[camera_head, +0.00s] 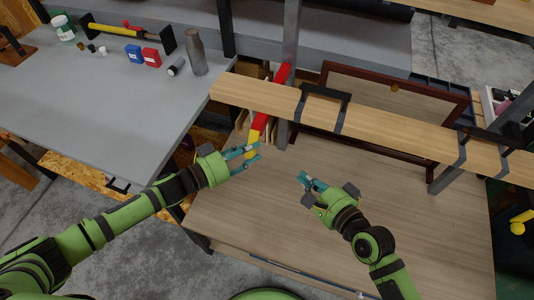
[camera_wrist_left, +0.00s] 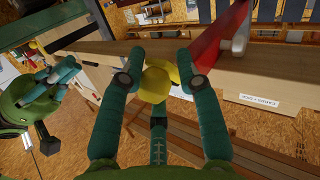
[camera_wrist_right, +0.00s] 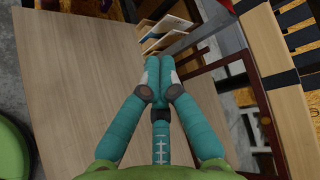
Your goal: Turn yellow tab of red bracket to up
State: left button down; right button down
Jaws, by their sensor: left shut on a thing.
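The red bracket (camera_head: 260,121) shows below the front edge of the raised wooden plank, with more red above the plank. The plank hides its middle. Its yellow tab (camera_head: 253,137) is at the lower end, pointing down in the head view. My left gripper (camera_head: 251,152) is shut on the yellow tab. In the left wrist view the tab (camera_wrist_left: 155,83) sits between the two fingers, and the red bracket (camera_wrist_left: 206,48) runs up and right from it. My right gripper (camera_head: 303,179) is shut and empty, apart from the bracket above the bench; its fingertips meet in the right wrist view (camera_wrist_right: 158,66).
The raised plank (camera_head: 390,128) on dark metal brackets crosses above the bench (camera_head: 330,235). A dark red frame (camera_head: 400,83) stands behind it. A grey table (camera_head: 90,110) at left holds a bottle (camera_head: 195,54) and small boxes. The bench front is mostly clear.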

pick_arm(q)
jog(key=shift+s+f, duration=0.25)
jog(key=shift+f, duration=0.1)
pick_arm(e)
jog(key=w+a, duration=0.6)
jog(key=a, duration=0.4)
jog(key=shift+w+r+y, duration=0.25)
jog(key=shift+w+y, duration=0.05)
jog(key=shift+w, duration=0.1)
jog(key=shift+s+a+r, duration=0.2)
jog(key=shift+a+r, duration=0.05)
jog(key=shift+a, duration=0.1)
